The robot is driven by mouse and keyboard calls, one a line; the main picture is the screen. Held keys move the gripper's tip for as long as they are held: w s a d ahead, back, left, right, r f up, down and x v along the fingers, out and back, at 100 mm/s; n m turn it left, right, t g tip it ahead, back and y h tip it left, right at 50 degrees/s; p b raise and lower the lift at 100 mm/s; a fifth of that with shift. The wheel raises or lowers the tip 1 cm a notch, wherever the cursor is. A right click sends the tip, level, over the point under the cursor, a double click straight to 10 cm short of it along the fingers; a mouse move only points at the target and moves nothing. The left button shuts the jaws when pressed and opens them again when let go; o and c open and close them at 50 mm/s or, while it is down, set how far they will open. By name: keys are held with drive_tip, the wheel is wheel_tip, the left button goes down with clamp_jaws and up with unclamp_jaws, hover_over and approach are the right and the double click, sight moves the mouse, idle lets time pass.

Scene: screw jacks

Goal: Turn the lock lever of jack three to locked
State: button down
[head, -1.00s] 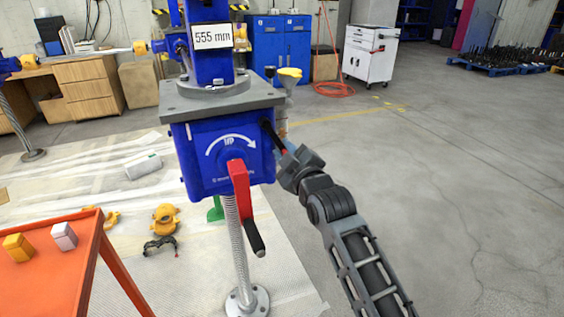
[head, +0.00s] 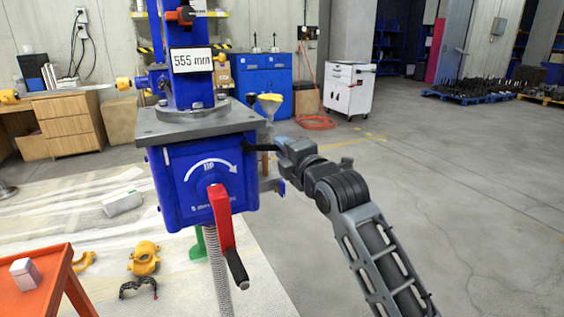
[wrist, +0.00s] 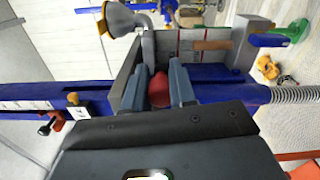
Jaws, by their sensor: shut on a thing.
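A blue jack (head: 203,185) stands close at the left of the head view, with a grey top plate (head: 190,124), a white height display and an arrow on its front. No number three is readable on it. Its black lock lever (head: 262,147) sticks out level from the upper right side of the box. My gripper (head: 282,147) is at the lever's outer end, right of the box. In the wrist view, my gripper (wrist: 159,88) is closed around the lever's red end (wrist: 158,91). The fingers hide the rest of the grip.
A red crank (head: 222,222) with a black handle hangs on the jack's front. An orange table (head: 55,275) is at the lower left, near yellow parts (head: 145,258) on the floor mat. A yellow-topped funnel (head: 270,103) stands behind the lever.

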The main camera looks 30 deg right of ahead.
drive_tip(key=shift+a+r+n, duration=0.1)
drive_tip(key=shift+r+n, duration=0.35)
drive_tip(key=shift+n, duration=0.45)
drive_tip(key=c, duration=1.2)
unclamp_jaws()
drive_tip(key=shift+c, duration=0.2)
drive_tip(key=shift+o, duration=1.3)
drive_tip(key=shift+r, duration=0.2)
drive_tip(key=s+b, duration=0.1)
drive_tip(key=s, duration=0.6)
drive_tip(key=shift+s, duration=0.4)
